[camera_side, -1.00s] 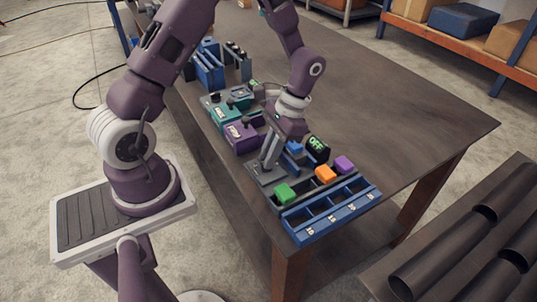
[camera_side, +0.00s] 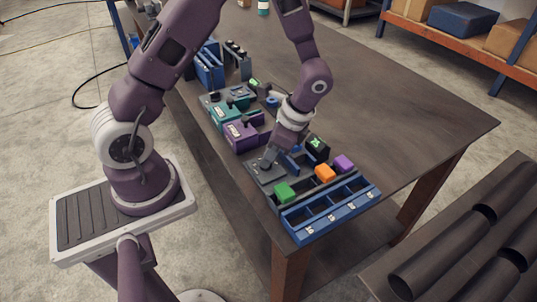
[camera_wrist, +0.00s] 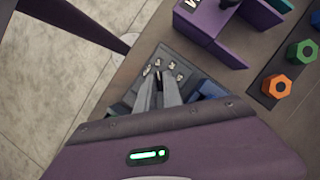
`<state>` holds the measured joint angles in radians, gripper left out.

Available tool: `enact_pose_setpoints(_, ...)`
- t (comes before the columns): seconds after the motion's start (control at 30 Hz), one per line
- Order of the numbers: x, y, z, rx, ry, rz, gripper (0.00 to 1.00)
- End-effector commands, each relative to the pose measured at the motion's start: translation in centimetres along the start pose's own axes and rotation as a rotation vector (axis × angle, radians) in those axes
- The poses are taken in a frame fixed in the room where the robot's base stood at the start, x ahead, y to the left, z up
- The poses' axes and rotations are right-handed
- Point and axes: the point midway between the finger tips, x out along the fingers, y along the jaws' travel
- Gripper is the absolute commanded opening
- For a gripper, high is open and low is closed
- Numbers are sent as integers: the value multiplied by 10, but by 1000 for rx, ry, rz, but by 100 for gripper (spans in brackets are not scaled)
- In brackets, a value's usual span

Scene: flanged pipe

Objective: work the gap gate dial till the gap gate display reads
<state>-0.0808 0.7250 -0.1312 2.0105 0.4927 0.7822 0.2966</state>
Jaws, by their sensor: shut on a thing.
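A grey panel (camera_side: 262,173) lies near the front edge of the table, and my gripper (camera_side: 267,164) reaches down to it. In the wrist view the panel (camera_wrist: 140,92) has small pale marks in an arc beyond my fingertips (camera_wrist: 159,80). The fingers are close together, shut on a small dark dial knob (camera_wrist: 159,74), mostly hidden between them. A black display block (camera_side: 317,147) stands behind and right of the panel, with a green sign lit on it. The sign looks like an X or a short symbol, too small to read surely.
Green (camera_side: 284,191), orange (camera_side: 325,173) and purple (camera_side: 344,163) blocks sit by a blue numbered tray (camera_side: 330,213) to the right. Purple (camera_side: 240,136) and teal units stand to the left.

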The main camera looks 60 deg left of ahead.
Motion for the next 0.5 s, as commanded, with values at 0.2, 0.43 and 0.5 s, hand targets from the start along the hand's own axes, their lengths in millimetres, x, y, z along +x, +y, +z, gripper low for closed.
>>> enact_pose_setpoints(0.2, -1, 0, 0, 33, 1, -16, 0)
enact_pose_setpoints(0.43, -1, 0, 0, 39, 1, -18, 0)
enact_pose_setpoints(0.5, -1, 0, 0, 38, 1, -18, 0)
